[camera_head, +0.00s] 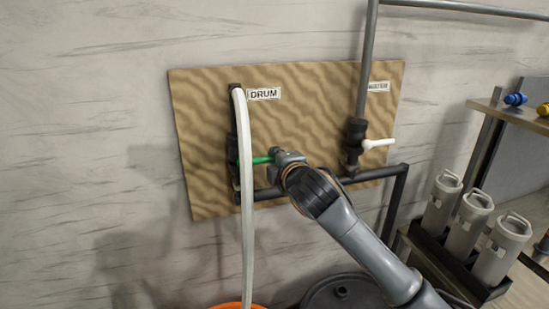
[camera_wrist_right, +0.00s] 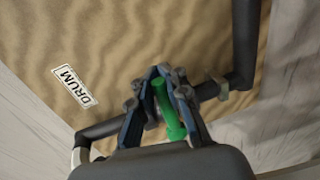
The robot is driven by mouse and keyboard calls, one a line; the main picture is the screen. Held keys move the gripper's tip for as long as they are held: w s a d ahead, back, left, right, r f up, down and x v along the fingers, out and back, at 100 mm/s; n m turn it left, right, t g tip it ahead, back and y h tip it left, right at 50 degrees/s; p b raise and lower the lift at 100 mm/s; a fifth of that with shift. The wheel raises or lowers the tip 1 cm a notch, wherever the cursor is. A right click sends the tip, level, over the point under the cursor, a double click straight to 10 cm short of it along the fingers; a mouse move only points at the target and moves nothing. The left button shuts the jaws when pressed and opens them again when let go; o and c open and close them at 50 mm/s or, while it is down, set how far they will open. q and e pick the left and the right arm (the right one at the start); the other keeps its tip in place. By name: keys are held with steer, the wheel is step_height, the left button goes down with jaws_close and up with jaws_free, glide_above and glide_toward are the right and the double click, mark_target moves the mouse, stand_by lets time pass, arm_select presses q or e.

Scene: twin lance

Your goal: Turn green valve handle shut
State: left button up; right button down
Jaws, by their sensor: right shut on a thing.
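The green valve handle (camera_head: 262,160) sticks out to the right from the valve below the DRUM label (camera_head: 264,94). My right gripper (camera_head: 279,157) is shut on the handle's outer part in the head view. In the right wrist view the green handle (camera_wrist_right: 166,108) lies between the two fingers of my right gripper (camera_wrist_right: 161,88). The valve body behind the white hose (camera_head: 244,190) is mostly hidden. My left gripper is not in view.
A second valve with a white handle (camera_head: 378,144) sits on the same wooden board (camera_head: 310,100), to the right. A dark pipe (camera_head: 393,205) runs below. Several grey canisters (camera_head: 466,222) stand at the right. A black drum lid (camera_head: 345,292) is below.

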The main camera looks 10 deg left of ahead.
steer(key=shift+f, duration=0.45)
steer(key=c, duration=1.4)
jaws_free()
steer(key=shift+s+r, duration=0.1)
steer(key=shift+s, duration=0.05)
steer(key=shift+o, duration=0.4)
steer(key=shift+s+d+r, duration=0.2)
steer(key=shift+r, duration=0.05)
steer(key=shift+w, duration=0.1)
steer(key=v, duration=1.2)
steer(key=shift+r, duration=0.1)
